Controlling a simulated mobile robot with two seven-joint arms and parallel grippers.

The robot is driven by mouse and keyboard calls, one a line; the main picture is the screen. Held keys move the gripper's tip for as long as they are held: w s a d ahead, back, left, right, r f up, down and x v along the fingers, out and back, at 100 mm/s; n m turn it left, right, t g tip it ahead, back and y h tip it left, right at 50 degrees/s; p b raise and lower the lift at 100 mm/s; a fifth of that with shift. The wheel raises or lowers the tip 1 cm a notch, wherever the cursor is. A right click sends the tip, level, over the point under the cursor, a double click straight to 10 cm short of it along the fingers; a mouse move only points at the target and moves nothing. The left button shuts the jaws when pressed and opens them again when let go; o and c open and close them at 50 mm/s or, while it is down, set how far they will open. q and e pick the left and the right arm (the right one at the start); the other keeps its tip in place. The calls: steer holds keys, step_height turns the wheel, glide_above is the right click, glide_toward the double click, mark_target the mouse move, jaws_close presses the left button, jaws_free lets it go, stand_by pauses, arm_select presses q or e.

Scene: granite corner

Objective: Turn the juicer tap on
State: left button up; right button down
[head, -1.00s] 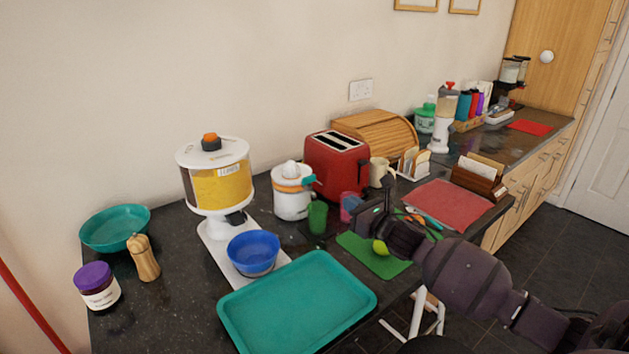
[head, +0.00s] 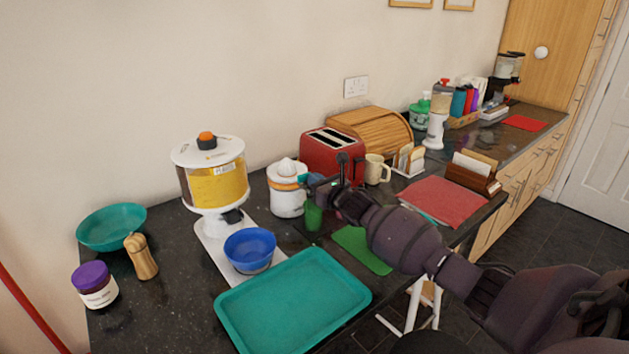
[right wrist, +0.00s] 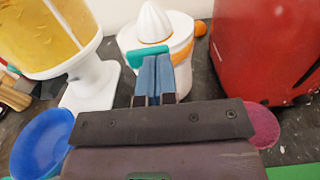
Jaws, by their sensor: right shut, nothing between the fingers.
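The white juicer (head: 287,203) with an orange band and ribbed cone stands left of the red toaster. Its teal tap (head: 303,178) sticks out at the upper right side. In the right wrist view the juicer (right wrist: 170,35) is straight ahead, and the teal tap (right wrist: 146,56) lies just beyond the fingertips. My right gripper (head: 316,180) is shut and empty, its blue fingers (right wrist: 155,72) together close at the tap. I cannot tell whether they touch it. A green cup (head: 313,216) stands below the tap. My left gripper is not in view.
The red toaster (head: 333,154) stands close behind my right gripper. A yellow-filled dispenser (head: 216,182) and blue bowl (head: 249,252) are to the left. A teal tray (head: 293,300) lies in front. A pink cup (right wrist: 262,125) is beside the gripper.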

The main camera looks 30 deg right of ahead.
steer(key=shift+w, duration=0.2)
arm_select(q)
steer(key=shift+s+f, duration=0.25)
arm_select(e)
steer(key=shift+y, duration=0.3)
